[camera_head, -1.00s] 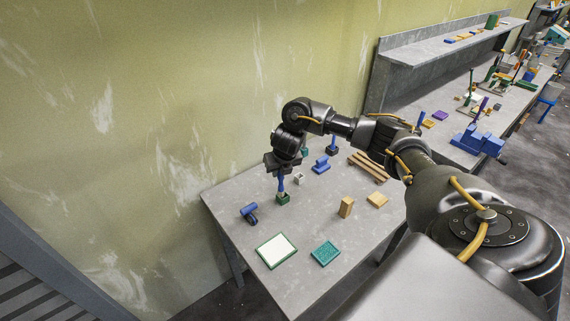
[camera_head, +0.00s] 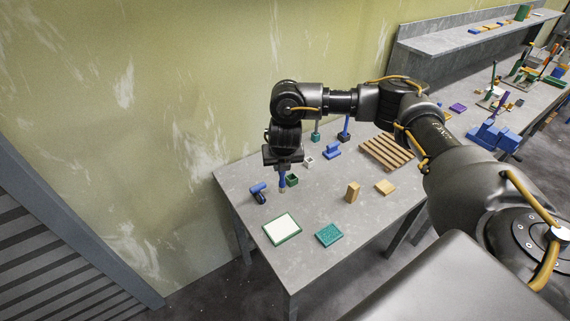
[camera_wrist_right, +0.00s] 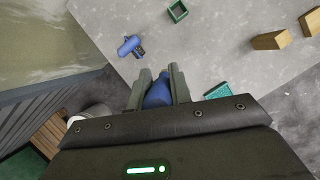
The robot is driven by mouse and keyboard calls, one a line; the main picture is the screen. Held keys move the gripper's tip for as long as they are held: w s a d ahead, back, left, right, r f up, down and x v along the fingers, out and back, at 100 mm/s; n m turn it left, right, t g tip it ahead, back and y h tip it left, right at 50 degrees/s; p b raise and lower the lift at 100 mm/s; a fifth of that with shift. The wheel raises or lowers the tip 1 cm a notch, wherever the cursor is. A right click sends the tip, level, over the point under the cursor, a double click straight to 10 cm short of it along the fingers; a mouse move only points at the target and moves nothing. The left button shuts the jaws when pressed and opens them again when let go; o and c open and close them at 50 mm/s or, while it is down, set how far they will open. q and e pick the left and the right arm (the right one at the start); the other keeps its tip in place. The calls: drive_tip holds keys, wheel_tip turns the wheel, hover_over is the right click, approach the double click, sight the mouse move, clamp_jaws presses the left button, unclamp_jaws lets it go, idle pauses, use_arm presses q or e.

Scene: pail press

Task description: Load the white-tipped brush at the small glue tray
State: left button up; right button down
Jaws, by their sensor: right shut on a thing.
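My right gripper (camera_head: 283,170) is shut on an upright brush with a blue handle (camera_head: 283,181), held above the table. Its pale tip points down; the bristles are too small to make out. The handle also shows between the fingers in the right wrist view (camera_wrist_right: 158,94). A small green square holder (camera_head: 292,181) stands just right of the brush and looks empty. Two shallow trays lie nearer the front: a white one with a green rim (camera_head: 282,229) and a smaller teal one (camera_head: 329,235). I cannot tell which holds glue. My left gripper is not in view.
A blue roller-like tool (camera_head: 258,192) lies left of the brush. Behind are a pale square holder (camera_head: 308,162), a blue block (camera_head: 331,151) and a wooden slatted rack (camera_head: 387,152). Two wooden blocks (camera_head: 353,192) (camera_head: 385,187) stand to the right. The wall is close behind the table.

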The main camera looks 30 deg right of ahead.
drive_tip(key=s+a+m+g+y+b, duration=0.1)
drive_tip(key=s+a+m+g+b, duration=0.3)
drive_tip(key=m, duration=1.1)
drive_tip(key=s+a+m+g+b, duration=0.4)
drive_tip(key=s+m+b, duration=0.5)
drive_tip(key=m, duration=0.7)
drive_tip(key=shift+s+a+f+g+y, duration=0.15)
drive_tip(key=shift+s+a+g+y, duration=0.25)
drive_tip(key=shift+s+a, duration=0.45)
